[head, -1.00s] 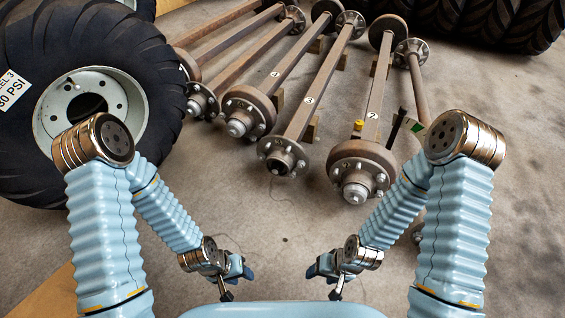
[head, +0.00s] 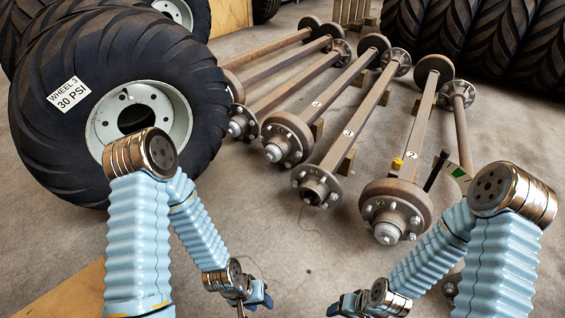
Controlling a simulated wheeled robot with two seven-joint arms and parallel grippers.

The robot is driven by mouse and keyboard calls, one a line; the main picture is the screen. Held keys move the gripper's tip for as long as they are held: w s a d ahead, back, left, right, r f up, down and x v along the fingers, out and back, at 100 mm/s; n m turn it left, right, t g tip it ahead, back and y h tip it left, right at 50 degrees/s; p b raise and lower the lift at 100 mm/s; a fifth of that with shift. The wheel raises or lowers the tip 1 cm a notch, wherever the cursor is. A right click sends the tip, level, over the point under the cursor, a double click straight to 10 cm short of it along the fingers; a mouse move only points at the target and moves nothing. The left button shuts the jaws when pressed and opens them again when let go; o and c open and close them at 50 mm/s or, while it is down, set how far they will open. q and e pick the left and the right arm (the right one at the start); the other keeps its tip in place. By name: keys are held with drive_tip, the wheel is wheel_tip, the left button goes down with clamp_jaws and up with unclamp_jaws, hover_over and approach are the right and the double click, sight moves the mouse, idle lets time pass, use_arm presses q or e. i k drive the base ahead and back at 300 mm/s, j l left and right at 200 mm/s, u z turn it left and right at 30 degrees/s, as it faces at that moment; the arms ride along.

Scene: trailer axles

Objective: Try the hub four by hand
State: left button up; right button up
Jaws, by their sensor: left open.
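Several rusty trailer axles lie side by side on the concrete, hubs towards me. The hub (head: 288,138) with a drum and grey centre cap is on an axle whose round tag (head: 317,104) is too small to read surely; it may be four. The hub (head: 316,186) right of it, on the axle tagged 3, shows a dark open centre. The hub (head: 396,210) on the axle tagged 2 has a pale cap. My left gripper (head: 262,300) is open, low in view and apart from every hub. My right gripper (head: 334,309) is at the bottom edge, its jaws unclear.
A large tyre (head: 62,135) labelled WHEEL 3, 30 PSI stands at left, close to the leftmost hubs. Wooden blocks (head: 347,163) lie under the axles. A yellow-topped item (head: 397,163) sits by axle 2. More tyres (head: 480,45) stand behind. Floor before the hubs is clear.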

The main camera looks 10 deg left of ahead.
sight(285, 139)
drive_tip(key=i+l, duration=0.15)
drive_tip(key=i, duration=0.4)
drive_tip(key=i+l+u, duration=0.1)
drive_tip(key=i, duration=0.45)
